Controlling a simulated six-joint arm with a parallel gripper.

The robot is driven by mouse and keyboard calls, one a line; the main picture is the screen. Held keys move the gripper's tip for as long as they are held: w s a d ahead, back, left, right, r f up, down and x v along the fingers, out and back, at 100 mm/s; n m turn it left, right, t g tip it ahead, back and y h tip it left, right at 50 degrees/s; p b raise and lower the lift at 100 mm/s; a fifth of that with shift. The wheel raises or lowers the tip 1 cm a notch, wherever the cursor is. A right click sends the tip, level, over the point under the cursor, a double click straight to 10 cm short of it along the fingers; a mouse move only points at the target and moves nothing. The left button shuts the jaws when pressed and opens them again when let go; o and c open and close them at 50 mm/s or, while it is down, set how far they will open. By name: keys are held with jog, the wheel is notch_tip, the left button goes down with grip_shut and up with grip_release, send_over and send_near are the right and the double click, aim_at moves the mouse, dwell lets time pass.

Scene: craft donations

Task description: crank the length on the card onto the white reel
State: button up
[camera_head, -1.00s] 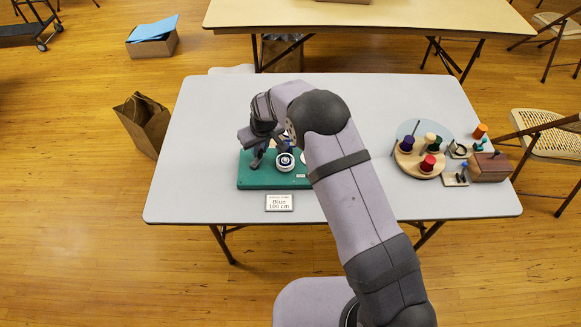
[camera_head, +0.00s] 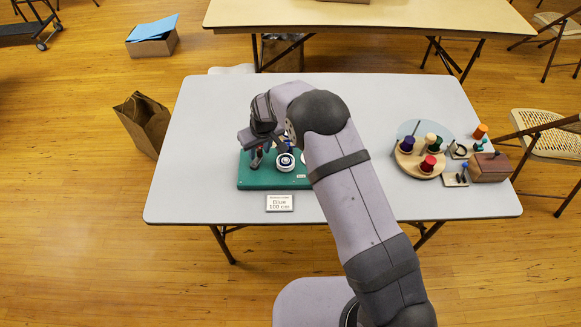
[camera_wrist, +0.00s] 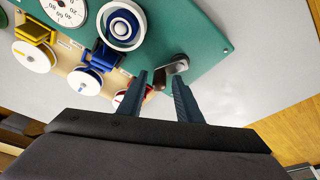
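The card (camera_head: 280,203) lies in front of the green board (camera_head: 248,182) and appears to read "Blue 100 cm". On the board, a round reel with white and blue rings (camera_wrist: 122,26) shows in the wrist view and in the head view (camera_head: 285,162). A grey crank arm (camera_wrist: 177,65) with a dark handle (camera_wrist: 158,79) is near my fingertips. My gripper (camera_wrist: 161,82) is open, its fingers on either side of the dark handle with gaps visible. Whether a finger touches it I cannot tell. In the head view my gripper is over the board's left part.
A numbered dial (camera_wrist: 66,10) sits beside the reel. Yellow (camera_wrist: 36,28), blue (camera_wrist: 102,55) and partly hidden red holders with white discs line the board. A round wooden tray (camera_head: 404,162) with thread spools and a wooden box (camera_head: 489,167) stand at the right. The table's middle front is clear.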

jog(key=shift+r+p, duration=2.25)
jog(key=shift+r, duration=1.45)
